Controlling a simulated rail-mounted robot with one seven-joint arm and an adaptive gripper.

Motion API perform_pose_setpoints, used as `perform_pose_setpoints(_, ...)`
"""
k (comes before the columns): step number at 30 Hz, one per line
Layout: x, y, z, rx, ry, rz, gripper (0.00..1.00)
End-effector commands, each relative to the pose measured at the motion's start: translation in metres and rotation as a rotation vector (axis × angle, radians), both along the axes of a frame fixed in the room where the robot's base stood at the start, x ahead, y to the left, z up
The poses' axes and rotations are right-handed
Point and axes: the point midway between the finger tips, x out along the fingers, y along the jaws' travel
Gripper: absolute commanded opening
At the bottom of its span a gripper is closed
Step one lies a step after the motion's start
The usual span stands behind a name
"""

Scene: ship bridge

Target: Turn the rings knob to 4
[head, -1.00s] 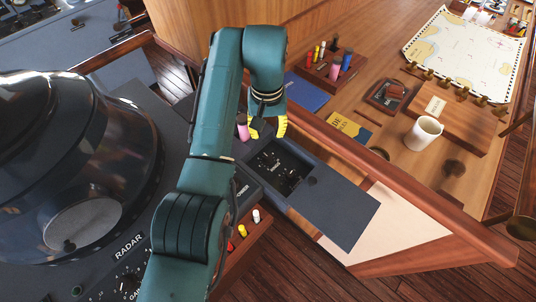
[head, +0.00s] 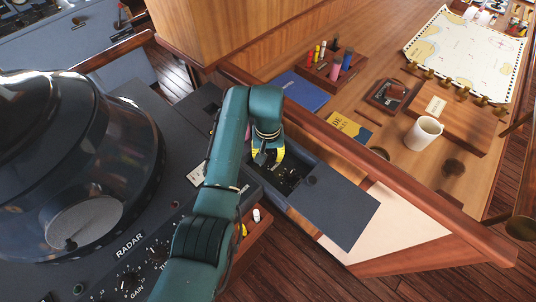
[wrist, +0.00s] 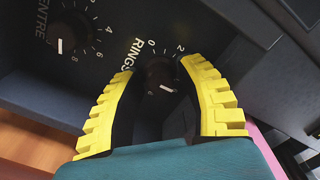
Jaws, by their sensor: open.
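The rings knob (wrist: 159,74) is a small black dial with a white pointer mark, beside the label RINGS in the wrist view. My gripper (wrist: 158,66) is open, with one yellow ribbed finger on each side of the knob. I cannot tell whether either finger touches it. In the head view my gripper (head: 266,158) is over the recessed panel (head: 289,179), and the knob cannot be made out.
The centre knob (wrist: 70,32) is near the left finger in the wrist view. The panel's open flat cover (head: 345,212) lies at the right of the recess. The radar housing (head: 85,165) fills the left. A wooden rail (head: 340,145) runs behind the panel, before the chart desk.

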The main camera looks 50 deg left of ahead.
Motion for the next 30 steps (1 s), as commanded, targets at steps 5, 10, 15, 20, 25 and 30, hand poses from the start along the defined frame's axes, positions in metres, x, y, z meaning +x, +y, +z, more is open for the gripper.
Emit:
perform_pose_setpoints(5, -0.0001, -0.0001, 0.0, 0.0, 0.0, 0.0, 0.13)
perform_pose_setpoints(10, 0.0, 0.0, 0.0002, 0.0, 0.0, 0.0, 0.0)
perform_pose_setpoints(15, -0.0001, -0.0001, 0.0, 0.0, 0.0, 0.083, 0.0)
perform_pose_setpoints(20, 0.0, 0.0, -0.0002, 0.0, 0.0, 0.292, 0.0)
perform_pose_setpoints(25, 0.0001, 0.0002, 0.0001, 0.0, 0.0, 0.448, 0.0)
perform_pose_setpoints(30, 0.0001, 0.0001, -0.0001, 0.0, 0.0, 0.476, 0.0)
